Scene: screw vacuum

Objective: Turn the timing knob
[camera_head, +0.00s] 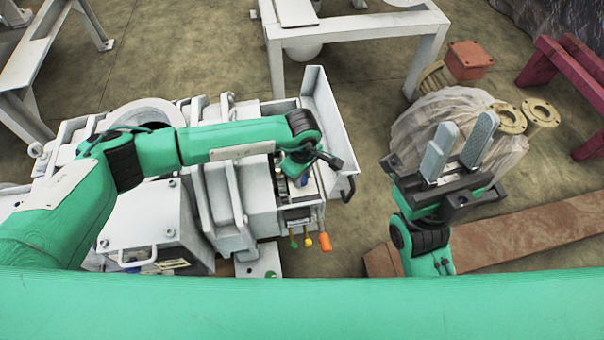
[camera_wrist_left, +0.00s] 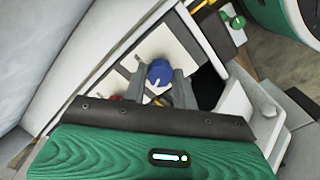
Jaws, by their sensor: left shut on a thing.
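The timing knob looks to be the blue knob (camera_wrist_left: 160,72) on a pale panel in the left wrist view. My left gripper (camera_wrist_left: 166,88) is shut on this knob, one finger on each side of it. In the head view my left gripper (camera_head: 300,180) points down at the control end of the white machine (camera_head: 230,205), and its fingers are mostly hidden by the wrist. My right gripper (camera_head: 459,150) is raised in front of the plastic-wrapped bundle, its fingers apart and empty.
Green, yellow and orange levers (camera_head: 324,242) stick out at the machine's front. A white upright plate (camera_head: 325,115) stands beside my left wrist. A plastic-wrapped bundle (camera_head: 435,110), a brown beam (camera_head: 530,240) and tan flanges (camera_head: 540,112) lie on the right. Bare floor lies between machine and bundle.

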